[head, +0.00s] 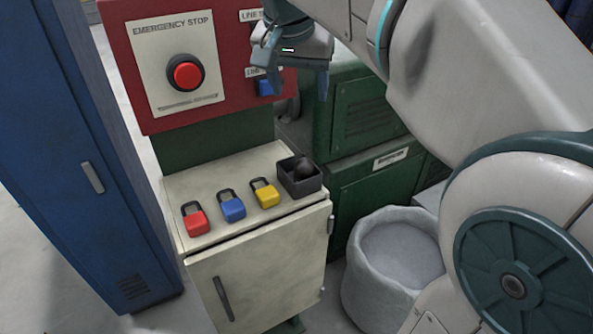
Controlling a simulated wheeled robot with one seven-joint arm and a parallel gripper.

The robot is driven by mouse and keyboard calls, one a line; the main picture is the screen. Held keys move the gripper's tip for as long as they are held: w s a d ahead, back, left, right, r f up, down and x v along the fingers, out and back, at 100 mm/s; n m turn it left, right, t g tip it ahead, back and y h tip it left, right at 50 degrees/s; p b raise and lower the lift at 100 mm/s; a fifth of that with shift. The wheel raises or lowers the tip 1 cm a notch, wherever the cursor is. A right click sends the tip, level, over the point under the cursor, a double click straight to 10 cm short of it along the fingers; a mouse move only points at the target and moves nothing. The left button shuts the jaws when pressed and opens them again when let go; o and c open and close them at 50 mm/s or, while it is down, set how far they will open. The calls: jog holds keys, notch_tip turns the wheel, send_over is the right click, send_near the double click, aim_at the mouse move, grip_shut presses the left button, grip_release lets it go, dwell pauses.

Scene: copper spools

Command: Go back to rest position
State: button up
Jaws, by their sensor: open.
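My gripper (289,62) is at the top of the head view, in front of the right side of a red panel (232,107). Its fingers point down and are apart, with nothing seen between them. A blue switch (265,87) on the panel shows just below and behind the gripper. My arm comes in from the right and covers the upper right of the view.
A cream cabinet (255,285) carries a red padlock (196,222), a blue padlock (232,208), a yellow padlock (265,194) and a dark box (301,183). A blue locker (60,150) stands left. A green machine (370,115) and a grey sack (395,290) stand right.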

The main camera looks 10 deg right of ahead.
dwell(0.3)
jog(key=s+d+f+n+y+p, duration=0.1)
jog(key=s+d+f+n, duration=0.1)
jog(key=s+f, duration=0.5)
jog(key=s+d+f+n+g+y+p, duration=0.1)
jog(key=s+d+f+n, duration=0.1)
jog(key=s+f, duration=0.6)
notch_tip(320, 180, down, 6)
jog(key=shift+s+r+n+p, duration=0.15)
jog(key=shift+s+n+p, duration=0.2)
jog(key=shift+n, duration=0.25)
dwell(0.4)
